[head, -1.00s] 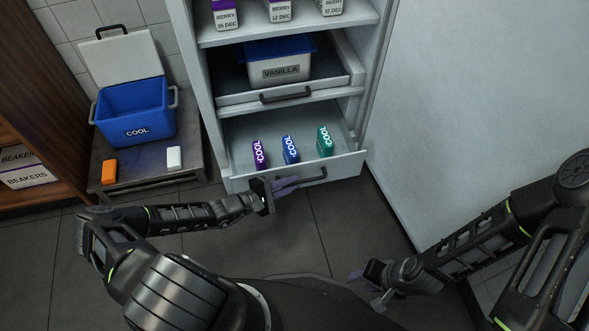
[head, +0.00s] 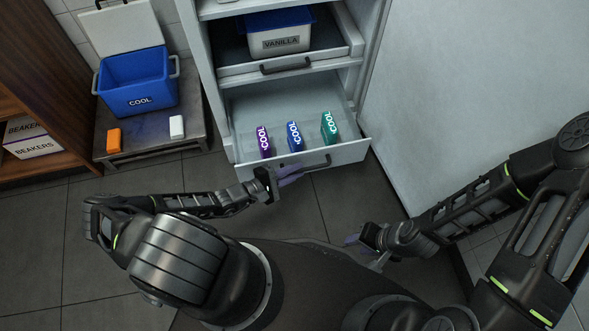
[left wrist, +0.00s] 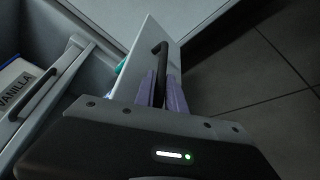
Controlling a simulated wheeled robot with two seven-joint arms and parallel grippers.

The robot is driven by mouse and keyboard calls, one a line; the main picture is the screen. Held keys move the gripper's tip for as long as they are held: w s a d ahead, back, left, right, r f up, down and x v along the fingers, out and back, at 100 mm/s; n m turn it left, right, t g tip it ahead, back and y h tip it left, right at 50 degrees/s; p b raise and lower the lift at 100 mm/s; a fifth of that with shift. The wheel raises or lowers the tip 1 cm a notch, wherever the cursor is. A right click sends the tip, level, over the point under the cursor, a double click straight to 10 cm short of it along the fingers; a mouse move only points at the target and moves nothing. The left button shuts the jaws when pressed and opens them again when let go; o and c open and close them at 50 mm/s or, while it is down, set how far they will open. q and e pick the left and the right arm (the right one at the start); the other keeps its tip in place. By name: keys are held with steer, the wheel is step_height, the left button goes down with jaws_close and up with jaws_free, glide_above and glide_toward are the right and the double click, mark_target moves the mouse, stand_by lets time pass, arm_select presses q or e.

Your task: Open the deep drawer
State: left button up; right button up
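The deep drawer (head: 350,152) at the bottom of the white cabinet stands pulled out. Purple, blue and green COOL packs (head: 264,142) stand inside it. Its dark bar handle (head: 320,164) is on the front panel. My left gripper (head: 290,175) is at this handle. In the left wrist view, its purple fingers (left wrist: 162,92) lie on either side of the handle (left wrist: 160,60) and look closed on it. My right gripper (head: 362,240) hangs low at the right, away from the drawer; its finger gap is too small to judge.
Above the drawer is a shelf with a VANILLA tub (head: 280,40). A blue COOL box (head: 138,85) stands on a low table at the left, with orange (head: 114,140) and white (head: 177,126) blocks. The white door (head: 470,90) stands open at the right. The floor before the drawer is clear.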

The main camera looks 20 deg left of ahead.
arm_select(q)
steer(key=shift+o, duration=0.6)
steer(key=shift+f, duration=0.1)
steer(key=shift+a, duration=0.1)
steer(key=shift+s+a, duration=0.1)
steer(key=shift+s, duration=0.05)
steer(key=p+v, duration=0.1)
steer(key=v, duration=0.6)
steer(key=shift+s, duration=0.2)
steer(key=shift+a, duration=0.1)
